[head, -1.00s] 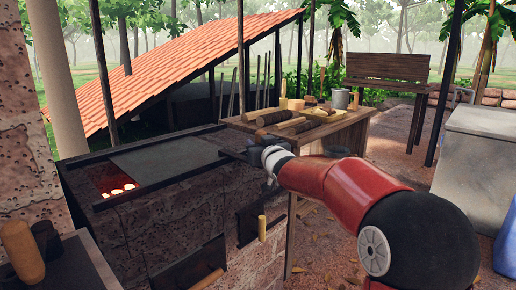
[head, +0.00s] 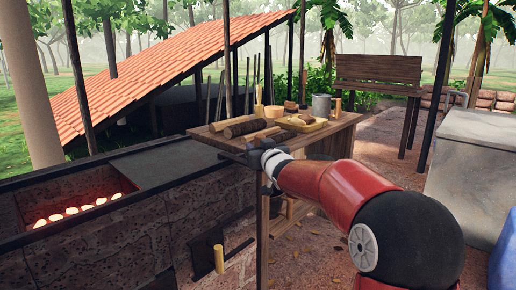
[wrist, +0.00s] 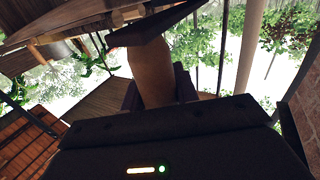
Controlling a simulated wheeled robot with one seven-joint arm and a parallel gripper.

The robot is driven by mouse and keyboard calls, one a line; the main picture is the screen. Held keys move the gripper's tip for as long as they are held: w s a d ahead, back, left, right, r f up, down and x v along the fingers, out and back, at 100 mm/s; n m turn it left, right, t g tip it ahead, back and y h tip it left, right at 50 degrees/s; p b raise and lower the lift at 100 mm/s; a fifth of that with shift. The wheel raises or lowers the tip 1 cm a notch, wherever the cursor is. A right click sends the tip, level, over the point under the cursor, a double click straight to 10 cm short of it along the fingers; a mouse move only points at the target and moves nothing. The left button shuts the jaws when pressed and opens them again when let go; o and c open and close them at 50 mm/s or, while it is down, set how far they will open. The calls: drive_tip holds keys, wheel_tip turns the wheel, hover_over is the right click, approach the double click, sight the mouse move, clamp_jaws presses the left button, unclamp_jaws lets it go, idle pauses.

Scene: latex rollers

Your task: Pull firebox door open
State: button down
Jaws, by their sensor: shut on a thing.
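My gripper (head: 262,155) is at the plate's right end, near the table corner. In the wrist view, the gripper (wrist: 155,92) is shut on a tan wooden handle (wrist: 152,72), with a dark metal piece beyond it. The head view largely hides the handle behind my gripper.
A wooden table (head: 335,127) with logs (head: 245,128) and a grey mug (head: 321,105) stands close behind my gripper. A small front hatch with an upright wooden handle (head: 219,259) is below. A grey block (head: 475,165) stands right, with open ground between.

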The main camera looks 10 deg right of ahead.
drive_tip(key=c, duration=1.1)
unclamp_jaws()
drive_tip(key=shift+o, duration=0.2)
drive_tip(key=shift+s, duration=0.1)
drive_tip(key=s+d, duration=0.1)
drive_tip(key=s, duration=0.6)
drive_tip(key=shift+s, duration=0.35)
drive_tip(key=shift+d, duration=0.1)
drive_tip(key=s+f+g+h, duration=0.1)
drive_tip(key=s+f+g, duration=0.3)
drive_tip(key=s, duration=0.8)
drive_tip(key=s+a+f+m+g+h, duration=0.1)
drive_tip(key=s+f+g, duration=0.3)
drive_tip(key=s+f, duration=0.3)
drive_tip(key=s+a+f+m+g, duration=0.1)
drive_tip(key=s+f+g, duration=0.3)
drive_tip(key=s, duration=1.4)
wheel_tip(320, 180, down, 2)
drive_tip(key=shift+f+h, duration=0.1)
drive_tip(key=shift+h, duration=0.3)
